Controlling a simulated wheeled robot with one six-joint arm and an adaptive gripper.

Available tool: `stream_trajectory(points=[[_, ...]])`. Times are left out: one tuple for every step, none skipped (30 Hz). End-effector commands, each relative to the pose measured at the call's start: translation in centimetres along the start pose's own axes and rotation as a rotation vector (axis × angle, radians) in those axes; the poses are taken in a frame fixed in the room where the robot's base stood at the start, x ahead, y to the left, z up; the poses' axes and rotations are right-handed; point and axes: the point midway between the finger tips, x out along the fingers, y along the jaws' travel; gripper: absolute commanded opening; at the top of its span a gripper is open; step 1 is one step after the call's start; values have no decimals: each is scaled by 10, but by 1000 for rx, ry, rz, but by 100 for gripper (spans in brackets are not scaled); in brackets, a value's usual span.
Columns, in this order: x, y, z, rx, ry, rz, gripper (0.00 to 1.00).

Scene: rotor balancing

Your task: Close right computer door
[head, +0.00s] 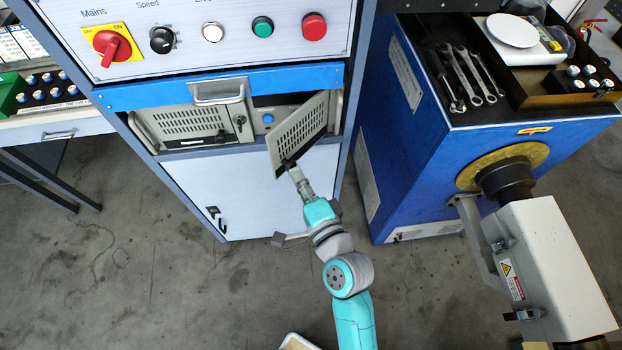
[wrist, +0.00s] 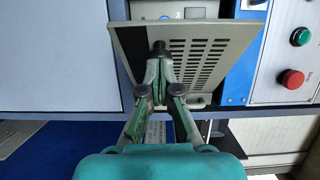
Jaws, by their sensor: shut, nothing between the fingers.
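The right computer door (head: 301,131) is a beige panel with a vent grille. It stands partly open, swung out from the cabinet, and the blue button (head: 268,118) behind it shows. My gripper (head: 290,166) is shut and empty at the lower edge of this door. In the wrist view the fingertips (wrist: 159,48) overlap the door's surface (wrist: 231,35) near its edge and seem to touch it; I cannot tell for certain. The left computer door (head: 190,122) is closed, with a key lock (head: 239,122) at its right side.
A blue drawer front with a metal handle (head: 218,92) is above the computers. The lower white cabinet door (head: 255,190) is closed. The blue machine (head: 430,170) and its white motor housing (head: 550,265) stand to the right. Open floor (head: 160,290) lies to the left.

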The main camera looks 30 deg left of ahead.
Motion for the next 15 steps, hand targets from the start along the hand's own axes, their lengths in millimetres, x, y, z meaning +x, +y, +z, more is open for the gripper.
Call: stream_trajectory(points=[[7,-1,6,-1,-5,-1,0],[11,-1,9,-1,-5,-1,0],[16,-1,13,-2,-5,-2,0],[20,-1,16,-1,-4,-1,0],[24,-1,19,-1,-5,-1,0],[30,-1,22,-2,-5,-2,0],[34,-2,24,-1,-5,-2,0],[38,-1,27,-1,-4,-1,0],[44,-2,29,-2,-4,-2,0],[49,-2,31,-1,-3,-2,0],[53,-1,33,-2,-3,-1,0],[59,-1,35,-1,-4,-1,0],[63,-2,36,-1,-3,-1,0],[67,-2,37,0,-3,-1,0],[72,-1,39,-1,-2,0,0]])
